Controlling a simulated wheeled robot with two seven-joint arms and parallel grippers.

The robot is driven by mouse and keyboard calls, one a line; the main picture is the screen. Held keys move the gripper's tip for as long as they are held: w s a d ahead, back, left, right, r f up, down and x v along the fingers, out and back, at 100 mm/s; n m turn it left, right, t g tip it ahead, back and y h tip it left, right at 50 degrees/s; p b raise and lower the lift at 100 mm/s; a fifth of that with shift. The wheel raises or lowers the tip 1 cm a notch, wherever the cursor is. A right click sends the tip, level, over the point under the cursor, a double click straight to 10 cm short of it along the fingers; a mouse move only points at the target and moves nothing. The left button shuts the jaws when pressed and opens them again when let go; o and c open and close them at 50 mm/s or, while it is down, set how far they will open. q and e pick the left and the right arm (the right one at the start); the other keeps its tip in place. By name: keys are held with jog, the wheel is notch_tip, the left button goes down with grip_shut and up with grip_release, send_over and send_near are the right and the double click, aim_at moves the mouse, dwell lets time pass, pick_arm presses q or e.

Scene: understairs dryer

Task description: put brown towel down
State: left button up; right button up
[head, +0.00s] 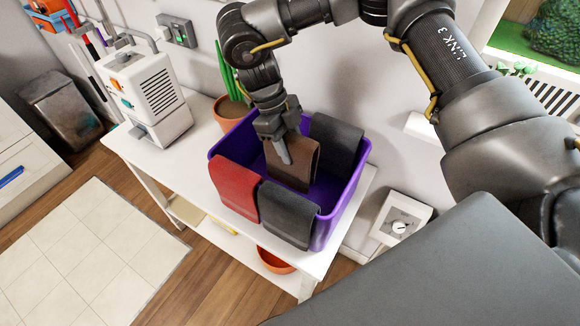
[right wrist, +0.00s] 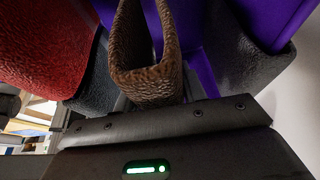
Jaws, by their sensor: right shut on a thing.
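The brown towel (head: 292,162) hangs folded inside the purple bin (head: 328,226) in the head view, at its back middle. My right gripper (head: 284,150) is shut on the brown towel from above. In the right wrist view the brown towel (right wrist: 148,80) shows as a folded loop close in front of the gripper body. Whether the towel's lower end touches the bin is hidden. My left gripper is not in view.
A red towel (head: 235,187) and a dark grey towel (head: 288,214) hang over the bin's near rim. Another dark towel (head: 337,143) hangs at the back right. The bin stands on a white table (head: 150,157) beside a potted plant (head: 229,113) and a white machine (head: 150,95).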

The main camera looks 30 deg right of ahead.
jog(key=shift+w+f, duration=0.2)
jog(key=shift+f, duration=0.5)
notch_tip(320, 180, down, 4)
jog(key=shift+s+f, duration=0.1)
jog(key=shift+s, duration=0.1)
jog(key=o, duration=1.3)
jog(key=shift+f, duration=0.1)
jog(key=shift+o, duration=0.2)
jog(key=v, duration=1.2)
